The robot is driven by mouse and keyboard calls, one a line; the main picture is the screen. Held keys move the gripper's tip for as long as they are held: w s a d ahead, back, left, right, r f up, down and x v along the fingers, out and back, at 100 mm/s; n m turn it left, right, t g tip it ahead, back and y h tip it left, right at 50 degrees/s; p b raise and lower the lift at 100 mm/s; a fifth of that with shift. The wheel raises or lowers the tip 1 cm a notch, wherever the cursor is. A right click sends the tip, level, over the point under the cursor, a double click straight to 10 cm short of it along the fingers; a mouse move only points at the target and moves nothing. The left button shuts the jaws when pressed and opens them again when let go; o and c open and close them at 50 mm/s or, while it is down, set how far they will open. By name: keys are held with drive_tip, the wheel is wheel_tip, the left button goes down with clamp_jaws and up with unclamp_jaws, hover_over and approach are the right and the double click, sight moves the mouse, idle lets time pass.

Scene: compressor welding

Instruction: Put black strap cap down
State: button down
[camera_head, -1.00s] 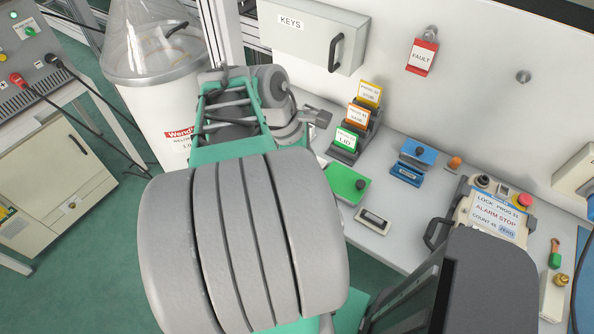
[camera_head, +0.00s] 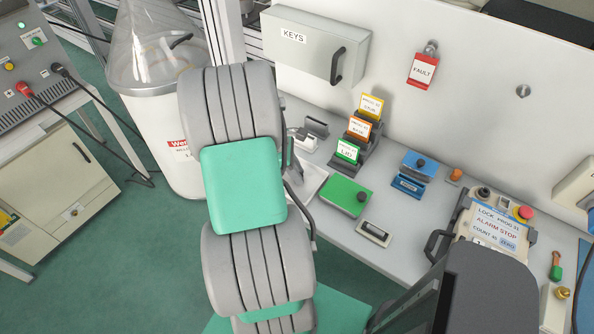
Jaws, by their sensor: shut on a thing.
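My gripper is not visible; my own grey and green arm stands across the middle of the view and hides it. I cannot make out a black strap cap or anything held. A small dark grey block (camera_head: 316,126) sits on the bench just right of my arm, by a pale piece (camera_head: 303,140); I cannot tell what either is. A white tray-like piece (camera_head: 311,180) shows partly beside my arm.
The grey bench (camera_head: 335,228) carries a green box (camera_head: 347,196), a card rack (camera_head: 367,149), a blue block (camera_head: 413,173) and a control box (camera_head: 495,228). A KEYS cabinet (camera_head: 310,48) hangs behind. A white drum (camera_head: 176,142) stands left.

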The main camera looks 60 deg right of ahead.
drive_tip(key=shift+f, duration=0.3)
drive_tip(key=c, duration=1.2)
unclamp_jaws()
drive_tip(key=v, duration=1.2)
drive_tip(key=w+a+r+m+t+h, duration=0.15)
drive_tip(key=w+a+r+t, duration=0.3)
drive_tip(key=w+a, duration=0.75)
drive_tip(key=a+r+m+t+y, duration=0.2)
drive_tip(key=a+m+t+y, duration=0.1)
drive_tip(key=a, duration=2)
drive_tip(key=shift+s+a+t, duration=0.35)
drive_tip(key=shift+s+a, duration=0.05)
drive_tip(key=shift+s, duration=0.05)
drive_tip(key=shift+y, duration=0.25)
